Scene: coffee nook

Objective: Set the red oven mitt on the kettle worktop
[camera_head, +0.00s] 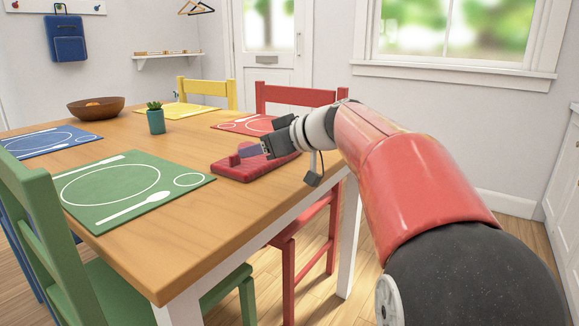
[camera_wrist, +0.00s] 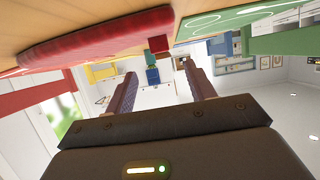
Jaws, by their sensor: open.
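The red oven mitt (camera_head: 232,174) lies flat on the wooden table near its right edge. In the wrist view the mitt (camera_wrist: 95,38) spans the upper left, beside the fingers and not between them. My gripper (camera_head: 248,151) is just over the mitt in the head view, its fingers pointing left; it hides part of the mitt. In the wrist view the two fingers of my gripper (camera_wrist: 159,70) stand apart with nothing held between them. Whether a finger touches the mitt I cannot tell. No kettle is in view, and I cannot identify the kettle worktop.
The table (camera_head: 175,230) holds a green placemat (camera_head: 130,180), a potted plant (camera_head: 156,120) and a wooden bowl (camera_head: 96,107). A red chair (camera_head: 290,95) stands at the table's far right side, a green chair (camera_head: 35,200) at the left. White cabinets (camera_head: 565,185) are at the right edge.

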